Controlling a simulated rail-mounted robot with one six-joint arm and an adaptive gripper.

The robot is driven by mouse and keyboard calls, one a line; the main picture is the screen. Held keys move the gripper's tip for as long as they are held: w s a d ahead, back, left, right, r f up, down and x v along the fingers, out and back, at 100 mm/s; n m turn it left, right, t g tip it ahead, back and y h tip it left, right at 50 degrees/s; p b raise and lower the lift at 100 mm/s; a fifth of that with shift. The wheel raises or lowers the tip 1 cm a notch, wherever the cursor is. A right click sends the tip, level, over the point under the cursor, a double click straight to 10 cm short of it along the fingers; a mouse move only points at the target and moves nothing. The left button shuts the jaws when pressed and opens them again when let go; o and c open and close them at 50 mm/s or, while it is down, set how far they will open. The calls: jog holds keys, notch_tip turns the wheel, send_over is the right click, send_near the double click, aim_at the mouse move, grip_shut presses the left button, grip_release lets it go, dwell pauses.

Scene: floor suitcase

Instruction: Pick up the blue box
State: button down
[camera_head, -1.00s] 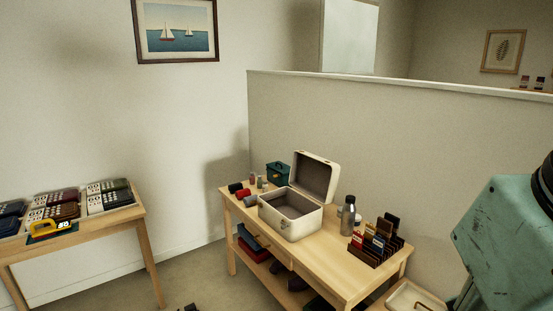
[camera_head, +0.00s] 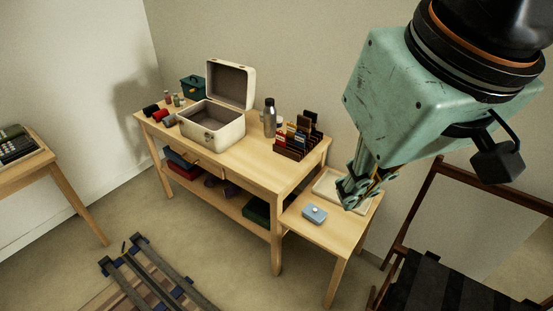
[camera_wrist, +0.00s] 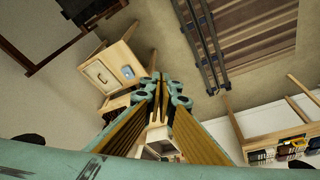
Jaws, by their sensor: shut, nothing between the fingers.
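A small light blue box (camera_head: 314,214) with a pale round mark on top lies on the low side table (camera_head: 328,236), near its front left. The wrist view also shows the blue box (camera_wrist: 128,73), on the table above and left of the fingers. My gripper (camera_head: 350,194) is shut and empty, pointing down. In the head view it appears to the right of the blue box and in front of a cream tray (camera_head: 327,181); the height gap is hard to tell. In the wrist view the fingers of my gripper (camera_wrist: 161,88) reach up the middle.
The larger table (camera_head: 250,167) carries an open cream case (camera_head: 213,138), a dark teal box (camera_head: 192,88), a grey bottle (camera_head: 269,118) and a card rack (camera_head: 296,137). A dark wooden chair (camera_head: 436,285) stands at right. Luggage rails (camera_head: 150,280) lie on the floor.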

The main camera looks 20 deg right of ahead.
dwell(0.4)
jog(key=c, duration=1)
grip_release()
jog(key=shift+w, duration=0.15)
